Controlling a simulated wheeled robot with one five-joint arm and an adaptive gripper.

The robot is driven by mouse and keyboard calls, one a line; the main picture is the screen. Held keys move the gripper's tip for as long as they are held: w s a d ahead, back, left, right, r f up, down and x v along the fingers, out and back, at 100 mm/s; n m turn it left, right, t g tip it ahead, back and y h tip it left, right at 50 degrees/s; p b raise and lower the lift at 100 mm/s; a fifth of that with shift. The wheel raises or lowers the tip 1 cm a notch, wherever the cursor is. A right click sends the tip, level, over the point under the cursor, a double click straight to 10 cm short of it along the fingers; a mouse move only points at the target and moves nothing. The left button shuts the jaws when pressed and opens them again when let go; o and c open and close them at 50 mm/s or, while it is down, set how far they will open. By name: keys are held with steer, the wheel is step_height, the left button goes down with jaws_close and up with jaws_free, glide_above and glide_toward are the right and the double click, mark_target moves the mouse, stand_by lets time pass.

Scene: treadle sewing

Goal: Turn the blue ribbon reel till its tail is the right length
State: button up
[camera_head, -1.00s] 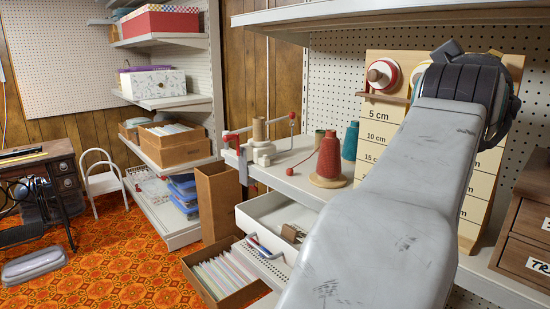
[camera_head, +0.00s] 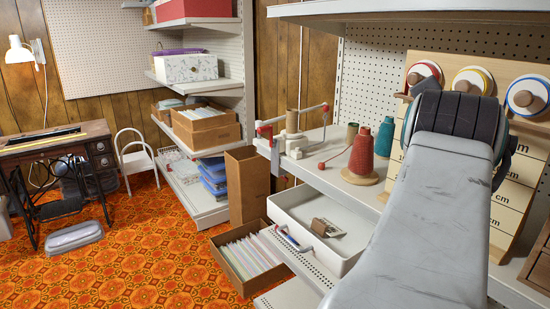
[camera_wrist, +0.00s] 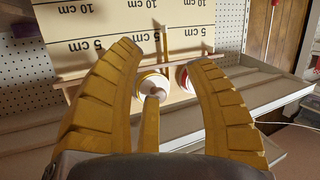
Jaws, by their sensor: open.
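The blue ribbon reel (camera_head: 527,96) is at the right of a row of three on the measuring board (camera_head: 520,190) in the head view. It has a blue rim, a white face and a brown knob. The yellow-rimmed reel (camera_head: 473,81) is beside it, then the red-rimmed reel (camera_head: 423,74). My arm hides much of the board, and no blue tail shows. In the wrist view, which is upside down, my gripper (camera_wrist: 164,58) is open, its fingers spread around the view of a white reel (camera_wrist: 152,84); contact is unclear. The red reel (camera_wrist: 184,78) is near the right finger.
A red thread cone (camera_head: 362,155) and a teal cone (camera_head: 384,137) stand on the shelf left of my arm, near a white winder (camera_head: 292,140). A white tray (camera_head: 345,258) sits below. A wooden drawer unit (camera_head: 540,262) is at the right. Patterned floor is open at left.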

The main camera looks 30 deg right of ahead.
steer(key=w+a+f+n+t+y+p, duration=0.1)
steer(key=w+a+f+n+y+p, duration=0.3)
steer(key=w+a+f+y+p, duration=0.3)
steer(key=shift+w+a+f+n+t+p, duration=0.4)
steer(key=shift+w+a+f, duration=0.8)
steer(key=shift+w+a, duration=0.95)
steer(key=shift+w+d, duration=0.2)
